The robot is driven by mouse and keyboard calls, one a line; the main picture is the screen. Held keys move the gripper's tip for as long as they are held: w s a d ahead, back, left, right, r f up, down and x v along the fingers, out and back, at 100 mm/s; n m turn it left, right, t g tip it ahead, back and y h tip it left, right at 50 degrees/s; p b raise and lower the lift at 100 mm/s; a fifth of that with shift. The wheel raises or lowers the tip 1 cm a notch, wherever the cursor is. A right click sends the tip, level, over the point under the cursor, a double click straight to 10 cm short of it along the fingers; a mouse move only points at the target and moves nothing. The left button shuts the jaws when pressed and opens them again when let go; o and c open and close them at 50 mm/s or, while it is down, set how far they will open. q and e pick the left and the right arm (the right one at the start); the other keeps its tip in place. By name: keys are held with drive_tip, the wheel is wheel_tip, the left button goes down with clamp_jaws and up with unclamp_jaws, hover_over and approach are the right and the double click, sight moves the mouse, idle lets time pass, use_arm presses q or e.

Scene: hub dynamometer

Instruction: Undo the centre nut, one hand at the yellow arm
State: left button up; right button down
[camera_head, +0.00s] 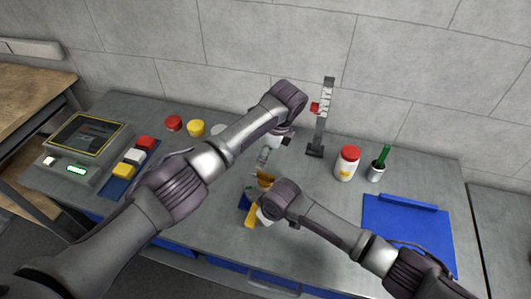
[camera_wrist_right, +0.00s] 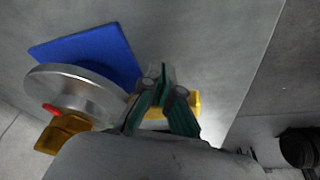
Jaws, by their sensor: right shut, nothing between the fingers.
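In the right wrist view a silver disc (camera_wrist_right: 85,92) stands at a blue base (camera_wrist_right: 105,48). A brass-coloured nut (camera_wrist_right: 62,133) with a red mark beside it is at the disc's left. The yellow arm (camera_wrist_right: 194,103) shows behind the fingers of my right gripper (camera_wrist_right: 163,75), which is shut and empty in front of it; I cannot tell if they touch. In the head view my right wrist hides most of the hub, leaving part of the blue base (camera_head: 244,203) and yellow pieces visible. My left gripper (camera_head: 263,158) hangs just beyond the hub, its fingers too small to judge.
A console (camera_head: 83,145) and coloured blocks (camera_head: 134,157) stand at the left. Red and yellow round caps (camera_head: 195,128) lie behind. A scale post (camera_head: 321,125), a red-lidded jar (camera_head: 347,163) and a cup with a green item (camera_head: 377,168) stand right of my left arm. A blue tray (camera_head: 400,225) lies at right.

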drive_tip(key=shift+w+p+v, duration=0.15)
drive_tip(key=shift+p+v, duration=0.7)
drive_tip(key=shift+w+p+v, duration=0.2)
drive_tip(key=shift+p+v, duration=0.6)
drive_tip(key=shift+v, duration=0.05)
drive_tip(key=v, duration=0.1)
drive_tip(key=p+v, duration=0.1)
drive_tip(key=v, duration=0.2)
drive_tip(key=shift+w+a+r, duration=0.15)
drive_tip(key=shift+w, duration=0.1)
drive_tip(key=shift+s, duration=0.1)
